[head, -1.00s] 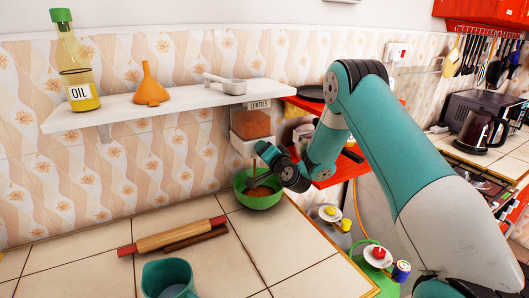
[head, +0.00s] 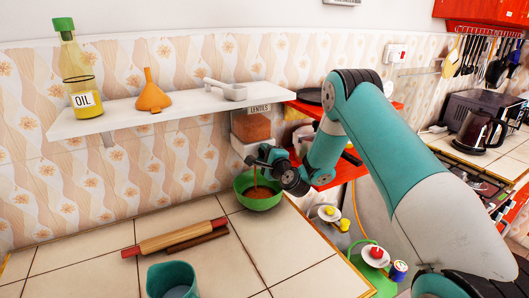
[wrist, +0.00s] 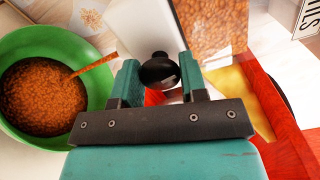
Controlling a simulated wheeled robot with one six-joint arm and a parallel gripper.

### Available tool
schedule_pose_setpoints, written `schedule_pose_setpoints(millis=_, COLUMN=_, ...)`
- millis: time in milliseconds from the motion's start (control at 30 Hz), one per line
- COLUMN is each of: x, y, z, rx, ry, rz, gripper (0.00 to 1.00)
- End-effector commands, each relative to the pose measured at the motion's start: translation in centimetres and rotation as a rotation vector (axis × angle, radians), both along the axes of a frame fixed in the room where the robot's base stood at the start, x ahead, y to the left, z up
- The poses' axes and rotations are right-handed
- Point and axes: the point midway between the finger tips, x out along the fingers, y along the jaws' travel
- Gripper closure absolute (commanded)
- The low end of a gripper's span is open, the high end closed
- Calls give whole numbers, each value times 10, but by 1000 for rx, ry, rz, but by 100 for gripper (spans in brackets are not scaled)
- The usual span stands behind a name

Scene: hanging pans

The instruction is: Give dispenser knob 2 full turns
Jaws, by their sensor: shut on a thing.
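The lentil dispenser (head: 251,124) hangs on the wall under the shelf, with a clear body of orange lentils and a white lower part. Its black knob (wrist: 160,70) sits between the fingers of my gripper (wrist: 160,82) in the wrist view, and the gripper is shut on it. In the head view my gripper (head: 262,156) is at the dispenser's lower front, and the knob is hidden there. The green bowl (head: 258,201) stands below on the counter. It holds orange lentils, and a stream of lentils falls into it.
The white shelf (head: 150,112) above carries an oil bottle (head: 79,80), an orange funnel (head: 152,95) and a white scoop (head: 227,90). A rolling pin (head: 174,240) and a teal cup (head: 172,280) are on the tiled counter. A red shelf (head: 345,168) is to the right.

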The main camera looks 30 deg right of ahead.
Motion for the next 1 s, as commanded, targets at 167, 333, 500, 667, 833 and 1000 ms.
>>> schedule_pose_setpoints(millis=167, x=0, y=-1, z=0, rx=96, ry=0, rz=-3, gripper=84)
schedule_pose_setpoints(millis=333, x=0, y=-1, z=0, rx=154, ry=0, rz=-2, gripper=84)
schedule_pose_setpoints(millis=500, x=0, y=-1, z=0, rx=181, ry=-1, rz=-2, gripper=84)
schedule_pose_setpoints(millis=667, x=0, y=-1, z=0, rx=187, ry=-1, rz=-2, gripper=84)
schedule_pose_setpoints(millis=833, x=0, y=-1, z=-1, rx=186, ry=-1, rz=-3, gripper=84)
schedule_pose_setpoints(millis=1000, x=0, y=-1, z=0, rx=186, ry=-1, rz=-2, gripper=42)
